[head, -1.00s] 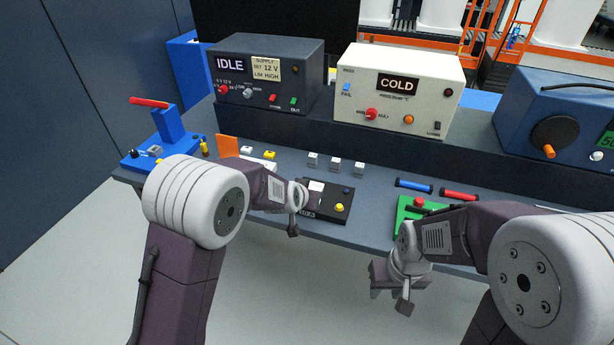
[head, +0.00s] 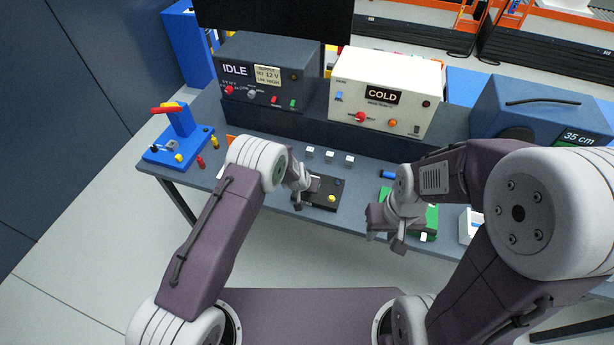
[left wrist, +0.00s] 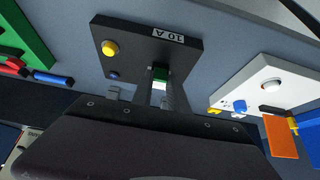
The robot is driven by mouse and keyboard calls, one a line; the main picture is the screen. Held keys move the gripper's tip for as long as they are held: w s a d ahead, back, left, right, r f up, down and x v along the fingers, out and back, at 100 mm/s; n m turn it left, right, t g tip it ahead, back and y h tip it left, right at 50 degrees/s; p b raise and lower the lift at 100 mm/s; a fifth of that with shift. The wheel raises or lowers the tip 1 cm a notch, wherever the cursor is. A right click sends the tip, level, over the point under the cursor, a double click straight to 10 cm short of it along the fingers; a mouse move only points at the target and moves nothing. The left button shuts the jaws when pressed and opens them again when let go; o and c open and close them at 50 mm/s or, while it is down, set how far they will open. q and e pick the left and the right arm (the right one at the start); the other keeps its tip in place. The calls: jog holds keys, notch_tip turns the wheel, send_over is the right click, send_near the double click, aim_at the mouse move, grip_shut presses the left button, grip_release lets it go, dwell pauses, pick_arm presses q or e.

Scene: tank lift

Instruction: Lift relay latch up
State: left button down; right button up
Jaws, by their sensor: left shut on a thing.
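The relay is a flat black box (head: 322,187) on the bench, with a yellow button and a dark blue button. In the left wrist view the box (left wrist: 135,42) carries a "10 A" label. A small green and white latch piece (left wrist: 160,74) stands at its edge between my left gripper's fingers. My left gripper (left wrist: 162,92) is shut on this latch; in the head view the gripper (head: 299,200) is at the box's left side and hides the latch. My right gripper (head: 385,232) hangs in front of the green board (head: 431,220), apart from the relay; its finger gap is unclear.
A grey "IDLE" supply (head: 262,70), a cream "COLD" box (head: 382,95) and a blue unit (head: 540,112) stand on the raised shelf behind. A blue lever stand (head: 180,140) is at the left. Several small white blocks (head: 330,155) sit behind the relay.

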pick_arm(q)
jog(key=shift+w+r+p, duration=0.1)
jog(key=shift+r+p, duration=0.15)
jog(key=shift+p, duration=0.15)
jog(key=shift+f, duration=0.1)
pick_arm(e)
jog(key=shift+r, duration=0.8)
pick_arm(q)
jog(key=shift+f, duration=0.15)
jog(key=c, duration=1.5)
grip_release()
jog(key=shift+o, duration=1.1)
jog(key=shift+s, duration=0.25)
jog(key=shift+s+a+r+b, duration=0.1)
jog(key=shift+s+r+b, duration=0.1)
jog(key=shift+r+b, duration=0.35)
jog(key=b+v, duration=0.1)
jog(key=v, duration=0.7)
pick_arm(e)
notch_tip(320, 180, down, 2)
jog(key=shift+f, duration=0.1)
